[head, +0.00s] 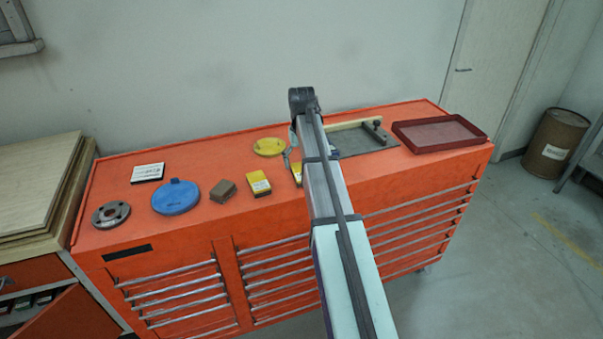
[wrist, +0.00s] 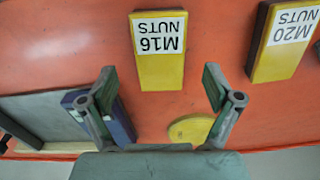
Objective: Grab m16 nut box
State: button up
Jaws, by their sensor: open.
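The M16 nut box (wrist: 158,65) is yellow with a white "M16 NUTS" label. In the wrist view it lies at the top centre, upside down in the picture, ahead of and between my fingers. In the head view a sliver of a yellow box, apparently the same one (head: 297,173), shows beside my arm, which hides the rest. The similar M20 nut box (wrist: 278,45) lies to the right in the wrist view and left of my arm in the head view (head: 258,183).
A yellow disc (wrist: 190,128) and a blue block (wrist: 118,122) lie near my fingers. The orange cabinet top also holds a brown block (head: 222,191), blue round cover (head: 175,197), metal flange (head: 110,214), grey mat (head: 357,144) and red tray (head: 440,134).

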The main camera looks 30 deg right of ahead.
aim_at(301, 171)
jog(key=shift+f+p, duration=0.6)
jog(key=shift+f, duration=1.3)
jog(key=c, duration=1.7)
jog(key=shift+o, duration=0.2)
jog(key=shift+r, duration=0.15)
